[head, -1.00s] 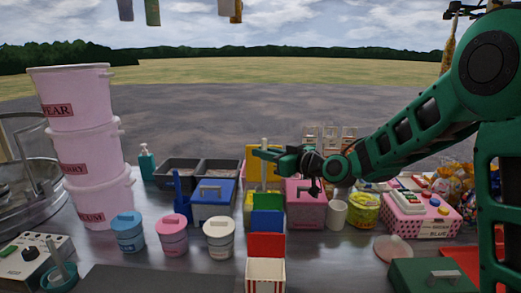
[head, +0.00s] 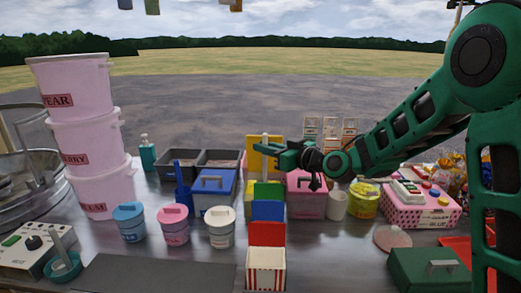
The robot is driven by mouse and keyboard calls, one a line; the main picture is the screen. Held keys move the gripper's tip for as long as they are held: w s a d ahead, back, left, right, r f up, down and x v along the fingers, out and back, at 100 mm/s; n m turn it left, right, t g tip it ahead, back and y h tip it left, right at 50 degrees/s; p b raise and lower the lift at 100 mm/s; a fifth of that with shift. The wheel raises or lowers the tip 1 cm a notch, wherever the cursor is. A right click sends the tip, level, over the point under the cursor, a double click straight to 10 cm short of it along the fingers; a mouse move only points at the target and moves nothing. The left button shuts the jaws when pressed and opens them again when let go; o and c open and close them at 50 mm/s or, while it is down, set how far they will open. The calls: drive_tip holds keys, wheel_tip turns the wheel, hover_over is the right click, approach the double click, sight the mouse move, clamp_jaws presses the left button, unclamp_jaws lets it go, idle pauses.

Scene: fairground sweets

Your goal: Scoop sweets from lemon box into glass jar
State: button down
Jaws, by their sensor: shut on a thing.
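The yellow lemon box (head: 249,189) stands mid-table with its yellow lid (head: 256,160) raised at the back. My green gripper (head: 272,148) is above this box, reaching in from the right. It is shut on a pale upright handle (head: 264,164), seemingly the scoop's. The scoop's bowl and any sweets in it are hidden. The glass jar (head: 364,195) stands to the right, with a yellow-green label and an open-looking top. A pale round lid (head: 392,238) lies flat in front of the jar.
A blue box (head: 214,197) and a pink box (head: 306,202) flank the lemon box. A white cup (head: 337,206) stands between the pink box and jar. A striped carton (head: 265,270) and coloured cards stand in front. Pink buckets (head: 95,135) are stacked left.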

sight(266, 136)
drive_tip(key=shift+s+d+f, duration=0.1)
drive_tip(key=shift+s+f, duration=0.05)
drive_tip(key=shift+f, duration=1.05)
drive_tip(key=shift+s+f, duration=0.1)
drive_tip(key=shift+f, duration=1.1)
drive_tip(key=shift+r, duration=4.3)
